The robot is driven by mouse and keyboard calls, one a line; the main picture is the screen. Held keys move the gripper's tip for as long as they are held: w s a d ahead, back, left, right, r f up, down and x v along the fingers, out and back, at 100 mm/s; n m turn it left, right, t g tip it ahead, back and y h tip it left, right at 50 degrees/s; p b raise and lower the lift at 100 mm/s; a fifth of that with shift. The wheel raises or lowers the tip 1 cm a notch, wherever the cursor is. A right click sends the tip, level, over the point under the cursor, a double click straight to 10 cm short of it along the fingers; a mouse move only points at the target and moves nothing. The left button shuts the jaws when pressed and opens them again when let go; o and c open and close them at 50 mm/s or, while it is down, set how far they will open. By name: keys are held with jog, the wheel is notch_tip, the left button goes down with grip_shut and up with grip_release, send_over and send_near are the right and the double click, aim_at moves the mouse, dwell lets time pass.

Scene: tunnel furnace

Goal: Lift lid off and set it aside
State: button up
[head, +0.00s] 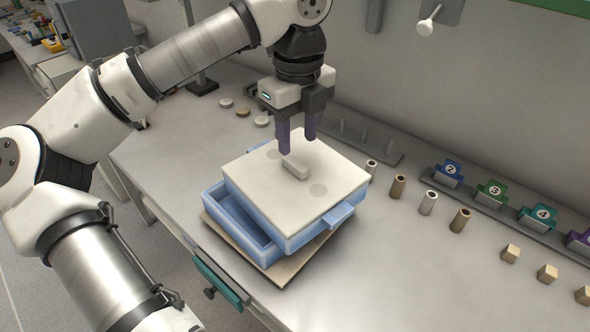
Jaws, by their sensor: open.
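The lid (330,180) is a flat cream plate with a raised bar handle (294,167) in its middle. It lies on a blue box (258,242), turned or shifted so that the box's front left part is uncovered. My gripper (298,146) points down just above the lid, its purple fingers apart near the handle. The left finger's tip is close to the handle's back end; I cannot tell whether it touches. Nothing is between the fingers.
The box stands on a tan board (285,275) on the grey bench. Several small cylinders (398,187) stand right of the box, with tan blocks (510,254) and numbered coloured holders (448,173) beyond. Round discs (243,112) lie behind left. The front right bench (430,290) is clear.

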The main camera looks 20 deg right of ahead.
aim_at(295, 162)
jog(key=shift+a+f+p, duration=0.2)
jog(key=shift+f+p, duration=0.7)
jog(key=shift+f, duration=1.75)
grip_shut()
